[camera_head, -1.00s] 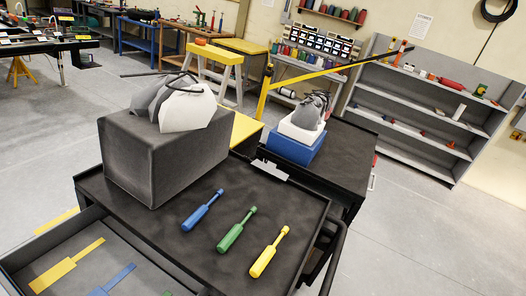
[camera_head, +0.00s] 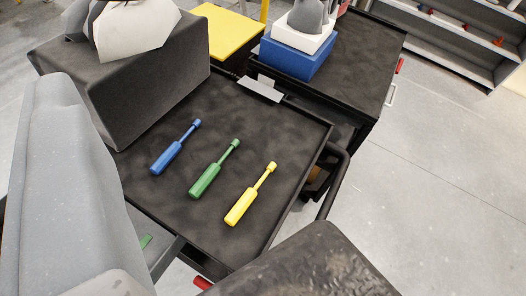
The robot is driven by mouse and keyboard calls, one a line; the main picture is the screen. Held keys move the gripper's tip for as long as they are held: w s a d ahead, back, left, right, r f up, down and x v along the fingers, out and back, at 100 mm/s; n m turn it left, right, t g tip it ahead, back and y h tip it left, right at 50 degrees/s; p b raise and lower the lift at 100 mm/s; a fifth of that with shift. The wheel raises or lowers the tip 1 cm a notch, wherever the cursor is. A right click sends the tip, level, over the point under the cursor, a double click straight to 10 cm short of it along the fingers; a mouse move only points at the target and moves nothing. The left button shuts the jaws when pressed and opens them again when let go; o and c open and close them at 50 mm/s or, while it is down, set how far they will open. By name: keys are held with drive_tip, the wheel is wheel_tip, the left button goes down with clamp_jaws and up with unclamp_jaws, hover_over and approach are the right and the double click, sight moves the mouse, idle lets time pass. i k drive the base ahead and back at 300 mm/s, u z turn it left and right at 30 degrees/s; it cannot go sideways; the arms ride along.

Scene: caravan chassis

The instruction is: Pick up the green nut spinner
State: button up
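The green nut spinner (camera_head: 214,169) lies on the black top of the tool cart (camera_head: 205,222), its thick handle toward me and its thin shaft pointing up and right. It lies between a blue nut spinner (camera_head: 175,147) on its left and a yellow one (camera_head: 250,195) on its right, with gaps between them. It is in full view and nothing touches it. Large grey and dark parts, which look like mine, fill the left and the bottom right. I cannot make out fingertips, or whether my gripper is open or shut. Nothing is seen held.
A dark grey box (camera_head: 150,95) with a pale bundle on it stands at the cart's back left. A second black cart (camera_head: 360,60) behind holds a blue box (camera_head: 296,60). A black handle (camera_head: 337,180) runs along the right side. Floor to the right is clear.

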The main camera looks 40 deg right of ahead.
sight(206, 179)
drive_tip(key=z, duration=1.3)
drive_tip(key=k, duration=1.05)
drive_tip(key=u, duration=1.5)
drive_tip(key=i, duration=1)
drive_tip(key=z, duration=0.05)
